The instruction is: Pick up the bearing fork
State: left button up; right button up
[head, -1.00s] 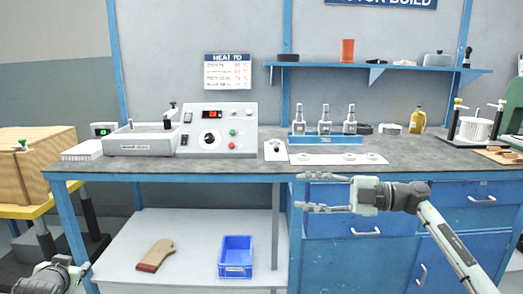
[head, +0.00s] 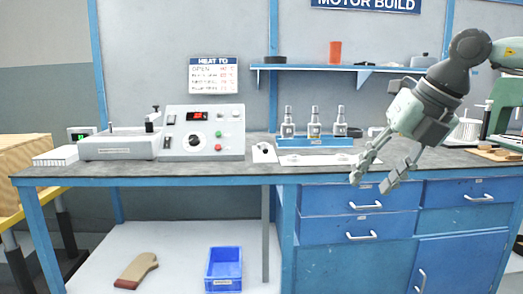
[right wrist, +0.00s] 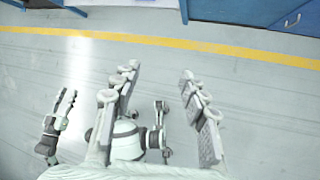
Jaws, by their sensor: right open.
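My right gripper (head: 371,184) is open and empty in the head view. It points down and left, in front of the bench's front edge. I cannot tell which piece is the bearing fork. A blue rack (head: 315,142) on the bench holds three upright metal pieces (head: 314,122). A small pale piece (head: 263,153) lies left of a white sheet with small parts (head: 315,160). What seems to be my left gripper (right wrist: 60,115) shows small in the right wrist view.
A heater unit with a red display (head: 203,132) stands on the left of the bench (head: 130,172). The right arm hides part of the bench's right side.

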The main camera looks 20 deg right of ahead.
aim_at(265, 149)
jog(key=i, duration=1.85)
